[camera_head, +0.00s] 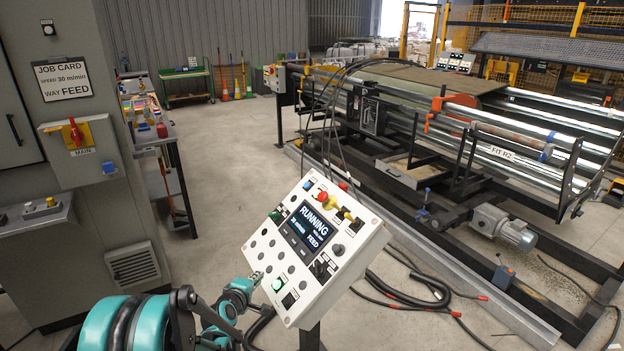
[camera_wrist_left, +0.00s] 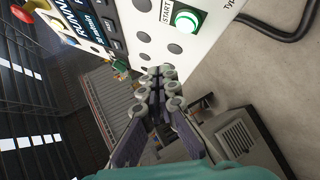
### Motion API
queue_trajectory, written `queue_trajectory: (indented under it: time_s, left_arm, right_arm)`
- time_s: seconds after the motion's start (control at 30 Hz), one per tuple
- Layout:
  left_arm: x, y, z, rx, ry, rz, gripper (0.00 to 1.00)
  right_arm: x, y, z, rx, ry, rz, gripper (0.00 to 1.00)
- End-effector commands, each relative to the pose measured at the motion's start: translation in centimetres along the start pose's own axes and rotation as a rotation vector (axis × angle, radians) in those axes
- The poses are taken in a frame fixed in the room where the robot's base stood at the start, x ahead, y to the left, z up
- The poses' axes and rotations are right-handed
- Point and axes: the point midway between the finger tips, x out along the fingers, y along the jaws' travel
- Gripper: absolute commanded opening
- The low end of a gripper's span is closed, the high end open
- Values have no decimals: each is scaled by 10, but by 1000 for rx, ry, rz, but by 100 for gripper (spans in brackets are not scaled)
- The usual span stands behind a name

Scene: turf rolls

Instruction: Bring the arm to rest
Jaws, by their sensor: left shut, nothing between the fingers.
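My left arm comes in from the bottom left, teal and dark grey. My left gripper (camera_head: 257,276) is at the lower left edge of the white control panel (camera_head: 345,262), close to the lit green button (camera_head: 277,284). In the left wrist view the gripper (camera_wrist_left: 162,78) is shut and empty, its grey-padded fingers together. The green START button (camera_wrist_left: 187,20) glows just beyond the fingertips, with a gap between them in the picture. The panel's screen (camera_head: 310,228) reads RUNNING, 30 m/min, FEED. My right gripper is not in view.
A grey cabinet (camera_head: 75,215) with a red MAIN switch (camera_head: 76,131) and job card (camera_head: 63,80) stands at the left. The turf machine (camera_head: 450,130) fills the right. Black hoses (camera_head: 410,300) lie on the floor right of the panel. Open floor (camera_head: 235,160) lies behind.

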Motion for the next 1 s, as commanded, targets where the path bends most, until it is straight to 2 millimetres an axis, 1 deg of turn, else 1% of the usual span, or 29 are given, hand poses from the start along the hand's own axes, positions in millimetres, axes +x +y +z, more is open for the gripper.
queue_trajectory:
  time_s: [0.07, 0.17, 0.27, 0.3, 0.47, 0.5, 0.57, 0.6, 0.67, 0.7, 0.8, 0.9, 1.0]
  left_arm:
    - [-13, 10, 7, 55, -12, -20, 0]
    - [-40, 24, 19, 174, -33, -64, 0]
    - [-76, 34, 34, 323, -62, -116, 0]
    - [-91, 37, 40, 383, -75, -138, 0]
    - [-153, 37, 60, 621, -128, -221, 0]
    - [-169, 34, 65, 679, -142, -242, 0]
    - [-193, 29, 71, 765, -164, -273, 0]
    - [-209, 24, 75, 824, -180, -294, 0]
    - [-232, 16, 80, 909, -204, -324, 0]
    - [-248, 9, 83, 966, -220, -345, 0]
    - [-284, -10, 88, 1099, -261, -394, 0]
    - [-312, -29, 92, 1208, -297, -435, 0]
    - [-331, -43, 92, 1287, -324, -466, 0]
  right_arm:
    - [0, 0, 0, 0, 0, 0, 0]
    - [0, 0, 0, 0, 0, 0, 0]
    - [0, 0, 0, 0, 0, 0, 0]
    - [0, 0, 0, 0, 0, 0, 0]
    - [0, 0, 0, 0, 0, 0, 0]
    - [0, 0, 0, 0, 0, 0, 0]
    - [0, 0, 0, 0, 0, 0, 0]
    - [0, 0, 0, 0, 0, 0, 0]
    - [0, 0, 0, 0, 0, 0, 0]
    - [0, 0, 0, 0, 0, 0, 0]
    - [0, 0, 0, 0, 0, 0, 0]
    - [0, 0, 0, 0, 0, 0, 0]
    - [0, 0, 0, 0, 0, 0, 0]
